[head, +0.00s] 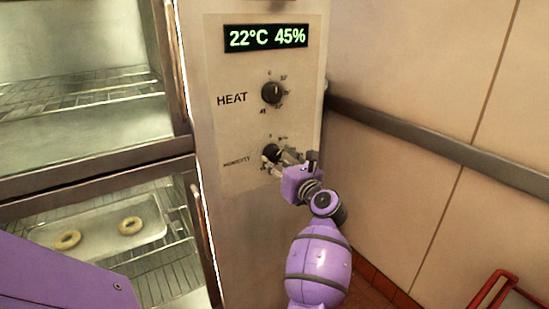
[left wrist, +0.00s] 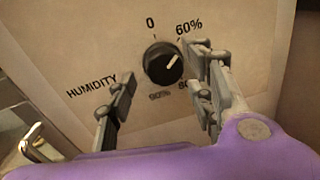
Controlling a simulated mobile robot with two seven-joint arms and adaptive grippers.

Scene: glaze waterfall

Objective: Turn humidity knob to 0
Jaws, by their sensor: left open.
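The black humidity knob (head: 271,150) is the lower dial on the light metal control panel (head: 225,125). In the left wrist view the knob (left wrist: 160,62) has a white pointer mark aimed to the upper right, toward the 60% label. The 0 label (left wrist: 150,22) stands above the knob. My left gripper (head: 277,158) is at the knob. Its fingers are open, one left of the knob and one right of it, and look apart from it. The right finger partly hides the scale. The digital display (head: 265,37) reads 22°C 45%. My right gripper is not in view.
The heat knob (head: 272,93) is above the humidity knob. Glass-doored cabinets with wire racks stand left, and a tray (head: 100,235) there holds two rings of dough. A grey rail (head: 420,140) runs along the right wall. A red frame (head: 500,290) is at bottom right.

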